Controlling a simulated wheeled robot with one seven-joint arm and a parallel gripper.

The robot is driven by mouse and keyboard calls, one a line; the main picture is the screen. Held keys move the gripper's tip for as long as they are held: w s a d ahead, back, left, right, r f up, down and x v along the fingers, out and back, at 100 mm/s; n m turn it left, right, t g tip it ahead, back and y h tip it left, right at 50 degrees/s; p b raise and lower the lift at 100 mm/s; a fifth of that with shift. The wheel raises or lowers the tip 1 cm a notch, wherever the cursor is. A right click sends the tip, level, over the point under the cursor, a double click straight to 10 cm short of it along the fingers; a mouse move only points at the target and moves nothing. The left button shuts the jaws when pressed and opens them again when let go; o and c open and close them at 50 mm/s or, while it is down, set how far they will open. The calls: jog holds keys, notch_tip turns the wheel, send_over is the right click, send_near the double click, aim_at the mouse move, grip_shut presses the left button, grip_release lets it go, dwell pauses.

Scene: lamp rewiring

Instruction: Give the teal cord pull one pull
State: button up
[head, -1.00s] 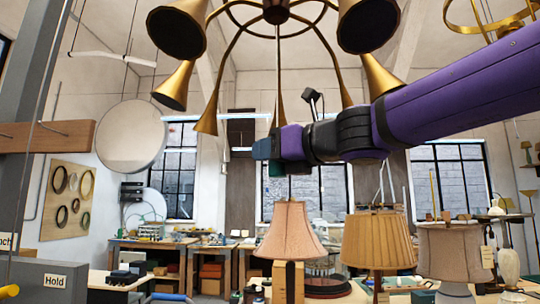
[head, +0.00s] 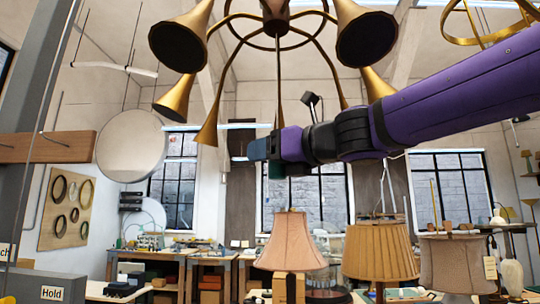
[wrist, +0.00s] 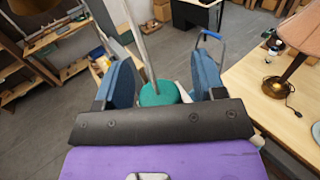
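The teal cord pull (wrist: 160,93) shows in the wrist view as a rounded teal knob between my gripper's two blue fingers. A pale straight cord (wrist: 141,45) runs from it toward the top of that picture. My gripper (wrist: 163,78) looks open around the knob, with a narrow gap at the right finger; contact at the left finger is unclear. The black palm edge hides the knob's near side. In the head view my gripper (head: 262,150) is at mid-picture below the brass chandelier (head: 275,14), seen side-on. A dark teal patch (head: 277,169) shows just under it.
Below my gripper stand a pink-shaded lamp (head: 291,243), a pleated tan lamp (head: 380,250) and a grey-beige lamp (head: 455,262). Brass horns (head: 366,38) hang close above my arm. A round white disc (head: 130,147) hangs at left. A "Hold" sign (head: 51,293) is at lower left.

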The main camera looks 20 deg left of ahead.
jog(key=shift+d, duration=0.1)
jog(key=v, duration=1.1)
jog(key=s+d+f+n+h, duration=0.4)
jog(key=d+f+n, duration=0.3)
jog(key=d+f, duration=0.4)
jog(key=s+d+f+n+g+h, duration=0.1)
jog(key=s+d+f+n+h, duration=0.4)
jog(key=d+f, duration=0.7)
jog(key=s+d+f+n+h, duration=0.5)
jog(key=d+f+n+h, duration=0.2)
jog(key=d+f+n, duration=0.3)
jog(key=d+f, duration=0.2)
jog(key=d, duration=0.1)
jog(key=shift+s+g+h, duration=0.25)
jog(key=shift+g+h, duration=0.05)
